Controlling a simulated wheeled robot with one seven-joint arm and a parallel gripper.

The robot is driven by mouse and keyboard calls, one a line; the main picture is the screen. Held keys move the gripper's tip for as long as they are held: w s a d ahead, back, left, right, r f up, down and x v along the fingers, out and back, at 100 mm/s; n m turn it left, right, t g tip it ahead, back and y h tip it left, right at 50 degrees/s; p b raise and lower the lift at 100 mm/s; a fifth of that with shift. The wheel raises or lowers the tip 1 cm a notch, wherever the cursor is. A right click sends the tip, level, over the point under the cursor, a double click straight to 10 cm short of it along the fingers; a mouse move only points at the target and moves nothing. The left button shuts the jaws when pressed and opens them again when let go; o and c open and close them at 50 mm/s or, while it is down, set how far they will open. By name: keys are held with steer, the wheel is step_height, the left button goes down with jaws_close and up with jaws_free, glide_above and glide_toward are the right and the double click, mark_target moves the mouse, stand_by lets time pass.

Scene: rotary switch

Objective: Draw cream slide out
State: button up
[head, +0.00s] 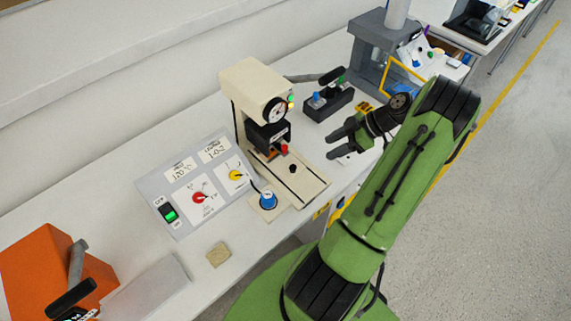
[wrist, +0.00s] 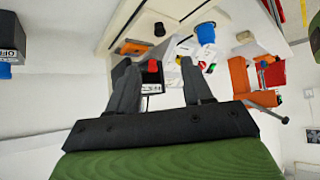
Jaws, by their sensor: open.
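The cream slide (head: 303,180) lies in the base of the cream press (head: 250,88) in the head view, with a small black knob (head: 292,168) standing on it. In the wrist view the black knob (wrist: 159,29) shows on the cream surface near the top edge, beyond the fingertips. My gripper (head: 335,142) is open and empty, to the right of the press and up-right of the knob, apart from both. Its two spread fingers also show in the wrist view (wrist: 160,72). How far the slide is out is hard to tell.
A grey panel (head: 183,178) with red and yellow knobs stands left of the press. A blue knob (head: 268,200) sits by the slide's left side. A black box with levers (head: 328,103) is behind my gripper. A tan block (head: 218,255) lies near the front edge.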

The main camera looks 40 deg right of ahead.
mark_target(293, 167)
steer(key=x, duration=1.4)
steer(key=shift+w+a+f, duration=0.15)
steer(key=shift+w+a, duration=0.1)
jaws_close()
